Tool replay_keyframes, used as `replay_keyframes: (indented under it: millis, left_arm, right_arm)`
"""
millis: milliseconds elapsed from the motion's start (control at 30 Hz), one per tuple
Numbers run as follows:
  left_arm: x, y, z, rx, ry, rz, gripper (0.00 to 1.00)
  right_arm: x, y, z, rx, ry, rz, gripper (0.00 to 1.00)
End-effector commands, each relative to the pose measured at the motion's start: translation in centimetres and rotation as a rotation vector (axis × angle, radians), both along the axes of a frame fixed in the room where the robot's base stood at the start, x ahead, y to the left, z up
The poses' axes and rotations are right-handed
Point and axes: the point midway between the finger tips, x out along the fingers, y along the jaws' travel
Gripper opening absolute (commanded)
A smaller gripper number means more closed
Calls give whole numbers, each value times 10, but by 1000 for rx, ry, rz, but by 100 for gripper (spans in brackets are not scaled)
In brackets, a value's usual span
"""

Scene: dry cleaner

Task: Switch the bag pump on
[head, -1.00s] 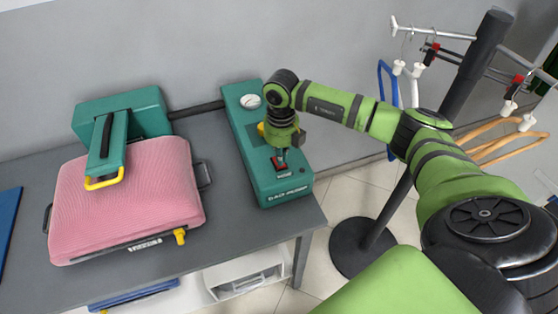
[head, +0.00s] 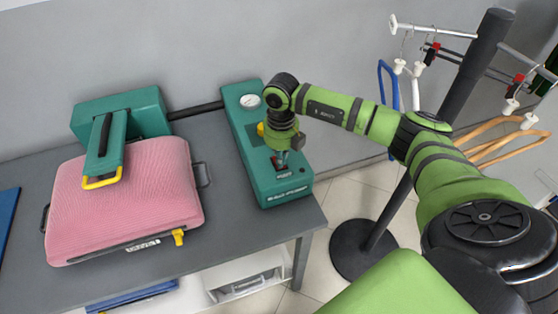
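The teal bag pump (head: 268,137) stands on the grey table, with a pressure gauge at its far end and a lettered front face. Its red switch (head: 278,163) is on the top near the front and is partly covered by my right gripper (head: 285,157). The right gripper points down with its narrow tip at the switch. Its fingers look shut with nothing between them. I cannot tell whether the tip touches the switch or which way the switch is tipped. My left gripper is not in view.
A press with a pink padded cover (head: 130,200) and a yellow handle stands left of the pump, joined to it by a dark pipe (head: 197,109). A dark rack pole (head: 440,140) with hangers stands at the right. Bare table (head: 235,215) lies between press and pump.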

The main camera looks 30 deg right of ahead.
Motion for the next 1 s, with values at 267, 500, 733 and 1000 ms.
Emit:
replay_keyframes:
  millis: [267, 500, 733, 1000]
  left_arm:
    - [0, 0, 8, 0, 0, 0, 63]
    - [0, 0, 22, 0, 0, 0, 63]
    - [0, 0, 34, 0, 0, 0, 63]
    - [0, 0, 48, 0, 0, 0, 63]
  right_arm:
    - [-2, 1, 7, 0, 7, 1, 0]
    - [-1, 1, 28, 1, 5, 1, 0]
    - [-2, 0, 47, 0, 5, 0, 0]
    - [-1, 0, 67, 0, 3, 0, 0]
